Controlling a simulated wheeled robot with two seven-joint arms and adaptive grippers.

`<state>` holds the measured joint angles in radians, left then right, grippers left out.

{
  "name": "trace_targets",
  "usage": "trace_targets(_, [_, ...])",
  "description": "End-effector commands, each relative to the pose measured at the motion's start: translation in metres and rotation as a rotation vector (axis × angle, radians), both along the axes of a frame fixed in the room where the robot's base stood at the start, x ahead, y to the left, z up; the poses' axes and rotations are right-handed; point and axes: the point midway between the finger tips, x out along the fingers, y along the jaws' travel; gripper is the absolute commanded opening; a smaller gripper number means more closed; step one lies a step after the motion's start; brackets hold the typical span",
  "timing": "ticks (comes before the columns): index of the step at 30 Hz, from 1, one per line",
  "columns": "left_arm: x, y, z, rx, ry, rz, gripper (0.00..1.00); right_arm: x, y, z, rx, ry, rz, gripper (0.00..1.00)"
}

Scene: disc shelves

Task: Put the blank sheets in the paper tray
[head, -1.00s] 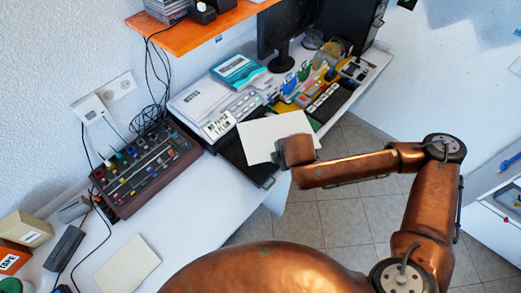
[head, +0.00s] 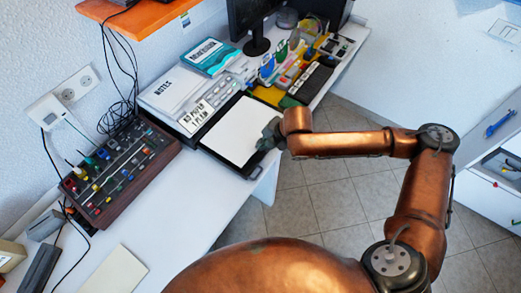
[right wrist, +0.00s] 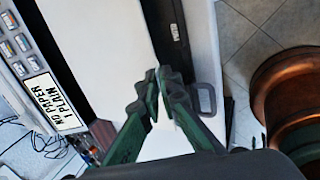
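The blank sheets (head: 232,132) are a white stack lying over the black paper tray (head: 228,172) pulled out from the printer; they look nearly in line with it. The sheets also show in the right wrist view (right wrist: 95,40), with the tray's dark side edge (right wrist: 170,28) beside them. My right gripper (head: 268,133) is at the sheets' right edge, low over the tray. In the wrist view its green fingers (right wrist: 159,76) are nearly together, apparently shut on the sheets' edge; the contact is partly hidden. My left gripper is not in view.
The printer (head: 185,95) bears a "NO PAPER 1 PLAIN" sign (head: 208,118). A mixer (head: 120,170) stands left of the tray. A cream pad (head: 118,272) lies at the near left. An orange shelf (head: 150,18) hangs above. Bare desk (head: 195,205) lies in front.

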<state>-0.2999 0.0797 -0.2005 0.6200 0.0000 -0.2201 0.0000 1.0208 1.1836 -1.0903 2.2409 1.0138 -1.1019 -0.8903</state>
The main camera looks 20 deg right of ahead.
Motion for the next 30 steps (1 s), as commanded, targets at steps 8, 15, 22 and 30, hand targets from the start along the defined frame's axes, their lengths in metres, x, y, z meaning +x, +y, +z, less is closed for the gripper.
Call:
trace_targets(8, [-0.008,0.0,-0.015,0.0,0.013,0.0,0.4,-0.001,0.0,-0.044,0.0,0.003,-0.001,0.0])
trace_targets(15, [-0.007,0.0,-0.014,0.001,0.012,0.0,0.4,0.0,0.0,-0.043,0.001,-0.002,0.0,0.0])
trace_targets(22, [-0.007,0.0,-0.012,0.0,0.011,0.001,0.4,0.0,0.001,-0.048,0.001,-0.001,0.0,0.0])
trace_targets(30, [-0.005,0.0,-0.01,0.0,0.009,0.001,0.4,0.0,0.0,-0.055,0.001,-0.001,0.0,0.0])
